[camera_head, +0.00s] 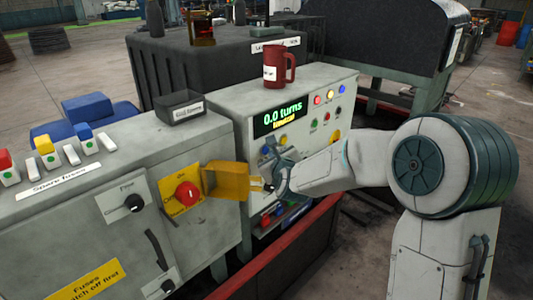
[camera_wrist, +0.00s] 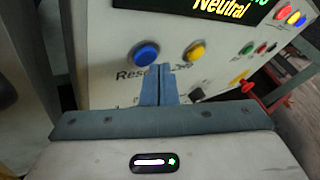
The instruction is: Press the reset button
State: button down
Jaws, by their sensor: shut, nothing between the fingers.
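The blue button (camera_wrist: 146,54) sits on the pale control panel (camera_wrist: 110,30), above a label that starts "Rese", the rest hidden behind my fingers. My gripper (camera_wrist: 160,68) is shut and empty. In the wrist view its fingertips lie just right of and below the blue button, over the label; whether they touch the panel I cannot tell. In the head view my gripper (camera_head: 260,184) is in front of the panel's lower left part. The blue button (camera_head: 266,150) shows small there, above my gripper. The display (camera_head: 279,116) reads "0.0 turns" and "Neutral".
A yellow button (camera_wrist: 195,50) is right of the blue one. A red lever or knob (camera_wrist: 246,87) sticks out further right. A yellow box-like cover (camera_head: 226,181) juts out left of my gripper, beside a red rotary switch (camera_head: 187,194). A red mug (camera_head: 280,68) stands on top.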

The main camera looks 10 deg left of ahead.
jog(key=shift+s+d, duration=0.2)
jog(key=shift+d, duration=0.05)
jog(key=s+d+b, duration=0.1)
jog(key=d, duration=0.1)
jog(key=s+d, duration=0.2)
jog(key=shift+b, duration=0.35)
dwell(0.7)
